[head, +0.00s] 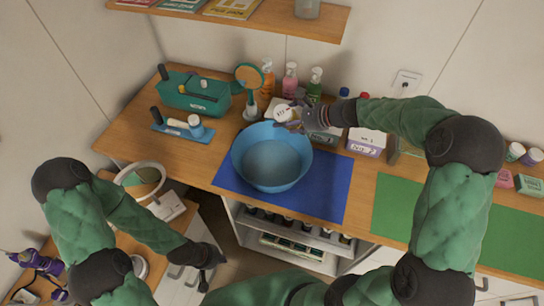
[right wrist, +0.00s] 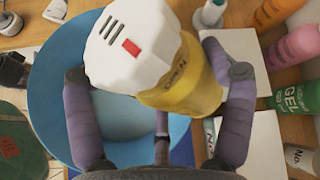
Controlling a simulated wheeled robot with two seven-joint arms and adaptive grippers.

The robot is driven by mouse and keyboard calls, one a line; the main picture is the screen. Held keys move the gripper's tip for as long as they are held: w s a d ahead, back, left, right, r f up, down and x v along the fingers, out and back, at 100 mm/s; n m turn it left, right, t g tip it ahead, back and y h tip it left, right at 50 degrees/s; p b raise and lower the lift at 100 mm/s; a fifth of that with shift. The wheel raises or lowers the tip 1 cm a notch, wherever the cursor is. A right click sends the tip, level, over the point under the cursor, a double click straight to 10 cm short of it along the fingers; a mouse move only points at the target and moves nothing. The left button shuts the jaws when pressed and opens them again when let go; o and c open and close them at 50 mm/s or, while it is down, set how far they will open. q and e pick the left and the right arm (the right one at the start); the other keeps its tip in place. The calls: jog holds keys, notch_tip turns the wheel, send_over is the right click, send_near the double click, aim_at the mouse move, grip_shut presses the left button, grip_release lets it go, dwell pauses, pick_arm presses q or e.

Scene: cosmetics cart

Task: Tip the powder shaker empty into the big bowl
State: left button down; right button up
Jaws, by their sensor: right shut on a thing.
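The powder shaker has a white cap with dark slots and a red mark, and a yellow body (right wrist: 190,85). My right gripper (head: 293,118) is shut on it; in the right wrist view the purple-grey fingers stand on either side. In the head view the shaker's white cap (head: 282,113) shows at the far rim of the big blue bowl (head: 272,165). The shaker looks tilted, its cap toward the bowl side. The bowl also shows below it in the right wrist view (right wrist: 45,95). No powder is visible in the bowl. My left gripper (head: 204,278) hangs low, away from the bowl; its fingers are too small to judge.
The bowl stands on a blue mat (head: 325,192). Several bottles, such as the pink one (head: 290,82), and boxes (head: 366,142) crowd behind it. A teal case (head: 195,92) is at the left. A green mat (head: 398,212) lies bare at the right, partly behind my arm.

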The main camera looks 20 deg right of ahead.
jog(key=b, duration=0.2)
jog(key=f+n+t+h+b, duration=0.1)
jog(key=b, duration=0.1)
jog(key=shift+s+a+f+b, duration=0.15)
jog(key=shift+s+a+b, duration=0.1)
jog(key=shift+a+b, duration=0.1)
jog(key=shift+w+d+r+n+h, duration=0.1)
jog(key=shift+r+n+h, duration=0.2)
jog(key=shift+r, duration=0.1)
jog(key=shift+r+t+b, duration=0.15)
jog(key=shift+t+b, duration=0.15)
jog(key=shift+b, duration=0.1)
jog(key=n+b, duration=0.1)
jog(key=b, duration=0.2)
jog(key=f+n+t+h+b, duration=0.1)
jog(key=b, duration=0.2)
jog(key=f+n+t+h+b, duration=0.1)
jog(key=b, duration=0.2)
jog(key=shift+s+a+f, duration=0.25)
jog(key=shift+s, duration=0.05)
jog(key=shift+s+a+f+n+t+h+b, duration=0.2)
jog(key=shift+n+t+h+b, duration=0.25)
jog(key=shift+b, duration=1.15)
jog(key=shift+s+a+f+n+t+h+b, duration=0.15)
jog(key=shift+n+t+h+b, duration=0.3)
jog(key=shift+b, duration=1.15)
jog(key=shift+r, duration=0.1)
jog(key=shift+a+r+n+t+b, duration=0.15)
jog(key=shift+n+t+b, duration=0.15)
jog(key=shift+b, duration=0.2)
